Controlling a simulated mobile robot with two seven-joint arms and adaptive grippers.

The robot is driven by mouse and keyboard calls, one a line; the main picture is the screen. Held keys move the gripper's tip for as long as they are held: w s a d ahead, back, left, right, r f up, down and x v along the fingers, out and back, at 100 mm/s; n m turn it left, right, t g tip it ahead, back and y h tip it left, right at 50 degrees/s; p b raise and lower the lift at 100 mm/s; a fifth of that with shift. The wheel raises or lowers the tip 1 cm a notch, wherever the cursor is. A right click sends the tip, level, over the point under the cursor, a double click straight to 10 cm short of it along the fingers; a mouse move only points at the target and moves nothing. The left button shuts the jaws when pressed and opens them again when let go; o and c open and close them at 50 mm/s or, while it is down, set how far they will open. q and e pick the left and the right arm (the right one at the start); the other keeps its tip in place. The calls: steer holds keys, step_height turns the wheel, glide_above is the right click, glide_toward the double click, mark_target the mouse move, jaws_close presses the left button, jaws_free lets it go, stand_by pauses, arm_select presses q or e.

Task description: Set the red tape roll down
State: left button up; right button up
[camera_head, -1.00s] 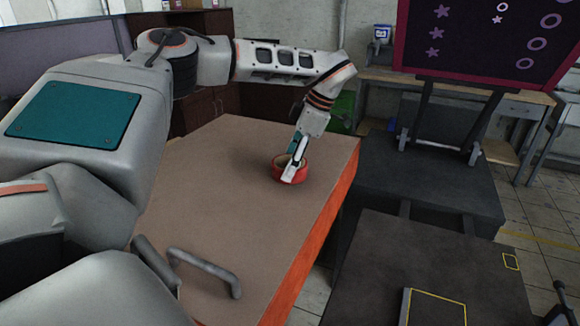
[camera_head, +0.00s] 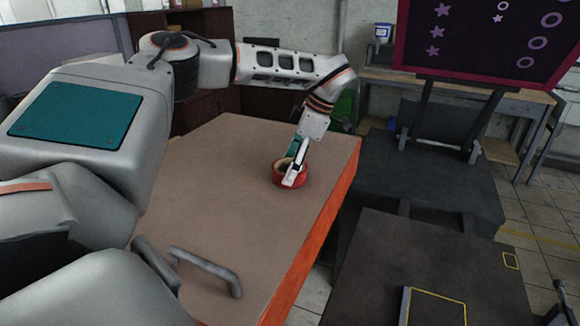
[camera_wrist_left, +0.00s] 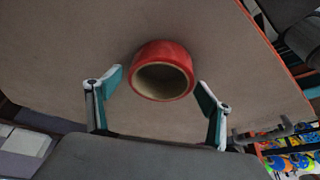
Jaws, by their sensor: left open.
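The red tape roll (camera_head: 289,181) rests flat on the brown table top (camera_head: 215,190), near its right edge. My left gripper (camera_head: 295,165) is at the roll in the head view, its fingers pointing down. In the left wrist view the left gripper (camera_wrist_left: 160,92) is open, with one finger on each side of the red tape roll (camera_wrist_left: 161,57). Gaps show between the fingertips and the roll, and the roll's open centre faces the camera. My right gripper is not in view.
A metal handle (camera_head: 207,268) stands at the table's near end. A dark machine bed (camera_head: 440,260) is to the right, below a dark panel with printed shapes (camera_head: 490,35). The left and middle of the table top are clear.

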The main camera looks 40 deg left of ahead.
arm_select(q)
steer(key=v, duration=1.1)
steer(key=shift+r, duration=0.4)
